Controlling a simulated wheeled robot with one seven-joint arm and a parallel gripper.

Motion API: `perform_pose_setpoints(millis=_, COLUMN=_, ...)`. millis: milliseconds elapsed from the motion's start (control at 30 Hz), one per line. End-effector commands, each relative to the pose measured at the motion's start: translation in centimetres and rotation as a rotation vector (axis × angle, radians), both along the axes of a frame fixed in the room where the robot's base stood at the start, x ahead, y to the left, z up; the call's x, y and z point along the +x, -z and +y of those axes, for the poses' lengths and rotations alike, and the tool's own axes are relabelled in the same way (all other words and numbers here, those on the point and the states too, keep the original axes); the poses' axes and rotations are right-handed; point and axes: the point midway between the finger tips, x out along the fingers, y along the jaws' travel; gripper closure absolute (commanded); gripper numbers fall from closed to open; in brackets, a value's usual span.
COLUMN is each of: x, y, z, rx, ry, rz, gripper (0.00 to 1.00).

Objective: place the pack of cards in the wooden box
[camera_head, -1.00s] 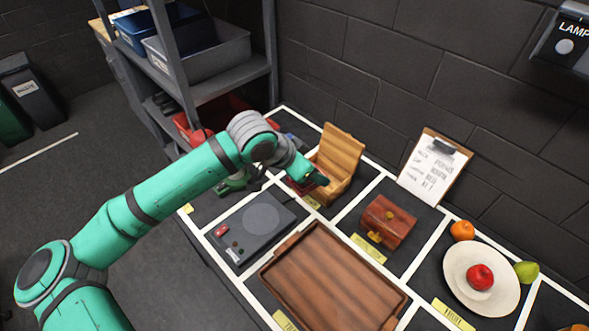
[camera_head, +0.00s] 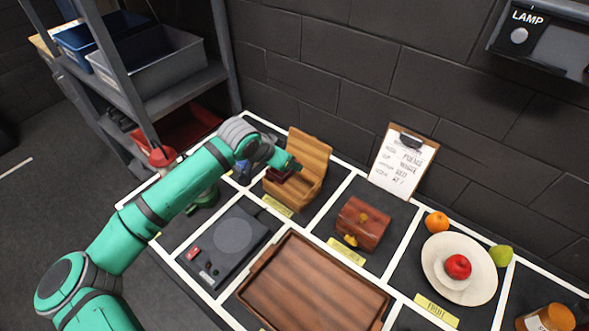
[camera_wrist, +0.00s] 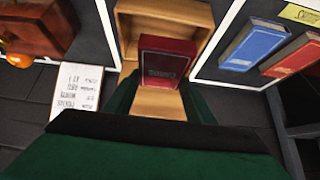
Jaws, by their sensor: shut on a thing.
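The wooden box (camera_head: 312,184) stands open at the back of the table, its lid tilted up towards the wall. My gripper (camera_head: 289,166) is shut on the dark red pack of cards (camera_head: 279,175) and holds it over the box opening. In the wrist view the pack (camera_wrist: 166,60) stands between my green fingers (camera_wrist: 162,100). The pale wooden rim of the box (camera_wrist: 124,30) shows around it. The wrist view does not clearly show how deep the pack sits, and its lower end is hidden.
A small brown chest (camera_head: 362,222) and a wooden tray (camera_head: 312,285) are nearby. A grey button device (camera_head: 225,248) lies front left. A clipboard (camera_head: 402,162) leans on the wall. Blue (camera_wrist: 253,45) and red (camera_wrist: 292,55) flat items lie beside the box.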

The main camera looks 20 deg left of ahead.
Motion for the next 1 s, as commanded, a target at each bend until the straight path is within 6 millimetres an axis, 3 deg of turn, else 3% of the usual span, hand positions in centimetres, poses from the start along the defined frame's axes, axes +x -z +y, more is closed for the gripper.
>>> perform_pose_setpoints(millis=200, x=2.0, y=2.2, z=-1.4, rx=-0.001, ry=0.011, rz=-0.001, gripper=0.78)
perform_pose_setpoints(millis=433, x=2.9, y=3.4, z=-1.9, rx=0.000, ry=0.014, rz=-0.001, gripper=0.78)
perform_pose_setpoints(millis=667, x=2.9, y=6.3, z=-1.7, rx=-0.001, ry=0.009, rz=-0.001, gripper=0.78)
perform_pose_setpoints(millis=1000, x=2.9, y=6.7, z=-1.6, rx=0.000, ry=0.009, rz=-0.001, gripper=0.78)
